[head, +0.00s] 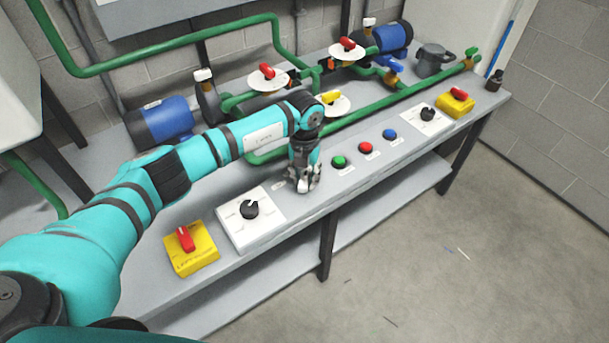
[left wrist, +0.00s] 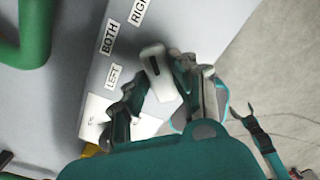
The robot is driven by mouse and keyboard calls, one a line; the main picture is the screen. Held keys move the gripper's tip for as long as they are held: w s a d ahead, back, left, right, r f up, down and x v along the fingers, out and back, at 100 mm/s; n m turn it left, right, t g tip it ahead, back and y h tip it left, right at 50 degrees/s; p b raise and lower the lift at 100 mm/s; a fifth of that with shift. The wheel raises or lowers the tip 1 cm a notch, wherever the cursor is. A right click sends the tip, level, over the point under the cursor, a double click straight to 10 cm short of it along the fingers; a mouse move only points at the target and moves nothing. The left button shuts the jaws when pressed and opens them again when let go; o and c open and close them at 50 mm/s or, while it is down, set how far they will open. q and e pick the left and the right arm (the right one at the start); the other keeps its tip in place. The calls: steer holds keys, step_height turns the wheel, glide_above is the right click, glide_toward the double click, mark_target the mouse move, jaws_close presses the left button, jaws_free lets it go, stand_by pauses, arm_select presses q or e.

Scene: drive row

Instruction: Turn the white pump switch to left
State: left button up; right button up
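The white pump switch (left wrist: 158,75) shows in the left wrist view as a pale lever beside the printed labels LEFT, BOTH and RIGHT. In the head view my left gripper (head: 303,183) points down at the bench front and largely hides the switch. In the left wrist view my left gripper (left wrist: 160,100) has its fingers apart, one on each side of the lever. The lever lies close to the right finger, with a gap to the left finger. I cannot tell whether they touch, or which label the lever points at.
Left of the gripper are a black knob (head: 249,209) on a white plate and a red switch (head: 185,239) on a yellow box. Right are green (head: 339,161), red (head: 366,147) and blue (head: 389,134) buttons. Green pipes and valves stand behind.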

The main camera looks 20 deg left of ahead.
arm_select(q)
jaws_close()
steer(key=n+p, duration=0.1)
steer(key=n, duration=0.2)
steer(key=shift+r+n, duration=0.15)
steer(key=shift+n, duration=0.25)
steer(key=n+p, duration=0.1)
steer(key=n, duration=0.3)
steer(key=shift+n, duration=0.3)
steer(key=n+p, duration=0.2)
steer(key=n, duration=0.3)
steer(key=shift+p, duration=0.35)
steer(key=shift+n+p, duration=0.9)
steer(key=shift+n, duration=1.3)
